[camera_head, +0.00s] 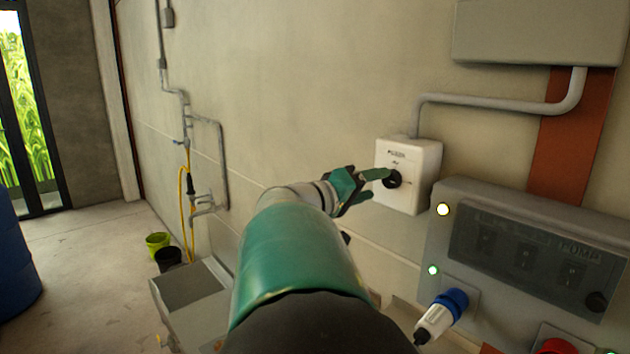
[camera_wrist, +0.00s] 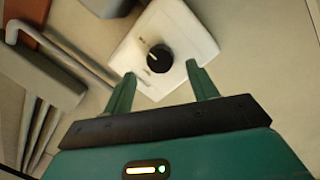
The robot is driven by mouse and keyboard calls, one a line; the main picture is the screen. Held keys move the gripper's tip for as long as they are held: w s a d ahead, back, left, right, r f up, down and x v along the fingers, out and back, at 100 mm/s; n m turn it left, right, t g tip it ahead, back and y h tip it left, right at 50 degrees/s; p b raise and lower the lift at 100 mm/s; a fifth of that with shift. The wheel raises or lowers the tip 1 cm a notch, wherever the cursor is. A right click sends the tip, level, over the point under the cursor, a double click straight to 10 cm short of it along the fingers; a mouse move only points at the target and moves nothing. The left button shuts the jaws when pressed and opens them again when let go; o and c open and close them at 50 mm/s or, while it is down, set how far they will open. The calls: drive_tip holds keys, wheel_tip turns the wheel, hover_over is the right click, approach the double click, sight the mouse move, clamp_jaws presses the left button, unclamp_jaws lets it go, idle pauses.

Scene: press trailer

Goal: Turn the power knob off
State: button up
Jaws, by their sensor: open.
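The power knob (camera_head: 392,179) is a round black dial on the front of a white switch box (camera_head: 420,160) fixed to the wall. In the wrist view the knob (camera_wrist: 159,58) has a pale pointer mark and sits on the white box face (camera_wrist: 190,35). My gripper (camera_head: 372,184) reaches toward the box from the left, and its green fingers overlap the knob's edge in the head view. In the wrist view my gripper (camera_wrist: 163,88) is open, with one finger to each side below the knob. The knob lies ahead of the gap; contact cannot be told.
A grey control panel (camera_head: 470,230) with lit lamps stands right of and below the box. A blue and white plug (camera_head: 442,314) sticks out below it. A conduit (camera_head: 490,102) runs from the box top. Wall pipes (camera_head: 222,160), buckets (camera_head: 158,241) and a blue barrel (camera_head: 14,255) are left.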

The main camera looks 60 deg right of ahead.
sight(388, 181)
drive_tip(key=shift+x, duration=1.95)
drive_tip(key=c, duration=1)
